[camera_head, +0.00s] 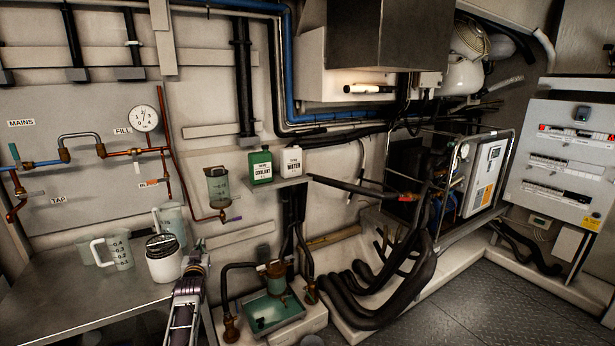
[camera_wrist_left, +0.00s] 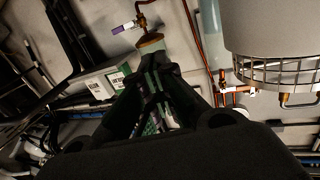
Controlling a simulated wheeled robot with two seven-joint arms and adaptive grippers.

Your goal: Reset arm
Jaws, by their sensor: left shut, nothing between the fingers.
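My left arm comes up from the bottom of the head view, and its gripper (camera_head: 196,262) is at the right edge of the metal bench, just right of a white canister with a dark wire top (camera_head: 162,258). In the left wrist view the fingers (camera_wrist_left: 155,66) are together with nothing between them. The canister also shows large at the upper right of the left wrist view (camera_wrist_left: 285,45), apart from the fingers. My right gripper is in neither view.
Clear measuring jugs (camera_head: 117,251) stand on the bench (camera_head: 60,300). Green coolant (camera_head: 260,167) and white water (camera_head: 292,161) containers sit on a wall shelf. Right of my arm are a green tray (camera_head: 272,312) and thick black hoses (camera_head: 375,300). Open floor (camera_head: 460,310) lies at lower right.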

